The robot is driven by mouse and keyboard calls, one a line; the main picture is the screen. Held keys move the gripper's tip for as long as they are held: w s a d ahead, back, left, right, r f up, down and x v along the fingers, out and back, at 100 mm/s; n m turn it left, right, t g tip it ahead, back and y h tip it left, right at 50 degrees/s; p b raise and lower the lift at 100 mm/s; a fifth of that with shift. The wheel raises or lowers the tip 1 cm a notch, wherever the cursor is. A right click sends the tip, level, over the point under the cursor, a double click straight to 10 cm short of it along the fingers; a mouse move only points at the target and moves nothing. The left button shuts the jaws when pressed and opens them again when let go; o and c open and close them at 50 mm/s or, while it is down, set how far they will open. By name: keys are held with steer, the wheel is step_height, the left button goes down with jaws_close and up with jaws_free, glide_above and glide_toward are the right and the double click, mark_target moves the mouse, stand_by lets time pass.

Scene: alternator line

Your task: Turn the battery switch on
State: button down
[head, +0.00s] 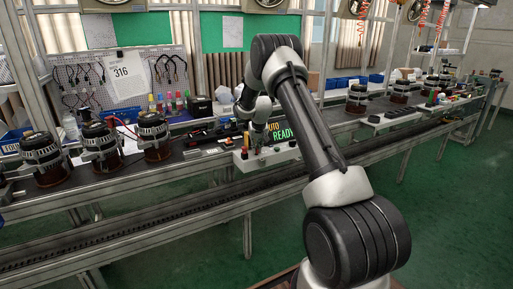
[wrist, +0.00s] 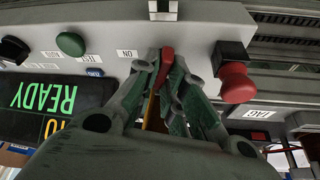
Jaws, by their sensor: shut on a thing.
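The battery switch's red handle (wrist: 167,55) sticks out of a grey control box (wrist: 200,38) in the wrist view, which shows the box upside down. My gripper (wrist: 168,75) is shut on this handle, with a finger on each side. A white ON label (wrist: 127,54) is beside the handle. The gripper hides the handle's lower part, and I cannot tell the switch's position. In the head view the control box (head: 262,163) is at the bench's front edge, and my arm partly covers it.
A red mushroom button (wrist: 237,82) stands close beside my gripper. On the other side are a green button (wrist: 70,43), a black knob (wrist: 14,50) and a READY display (wrist: 45,100). Several alternators (head: 153,132) stand along the bench at left.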

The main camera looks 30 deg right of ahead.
steer(key=m+h, duration=0.1)
steer(key=m, duration=0.2)
steer(key=shift+m+g, duration=0.3)
steer(key=shift+g, duration=0.1)
steer(key=m+h, duration=0.1)
steer(key=m, duration=0.2)
steer(key=shift+w+a+m+g, duration=0.1)
steer(key=shift+m+g, duration=0.2)
steer(key=shift+g, duration=0.1)
steer(key=m+g+h, duration=0.1)
steer(key=m, duration=0.2)
steer(key=shift+m, duration=0.3)
steer(key=shift+m+g, duration=0.8)
steer(key=shift+m, duration=0.9)
steer(key=c, duration=1.5)
jaws_free()
steer(key=shift+r, duration=0.1)
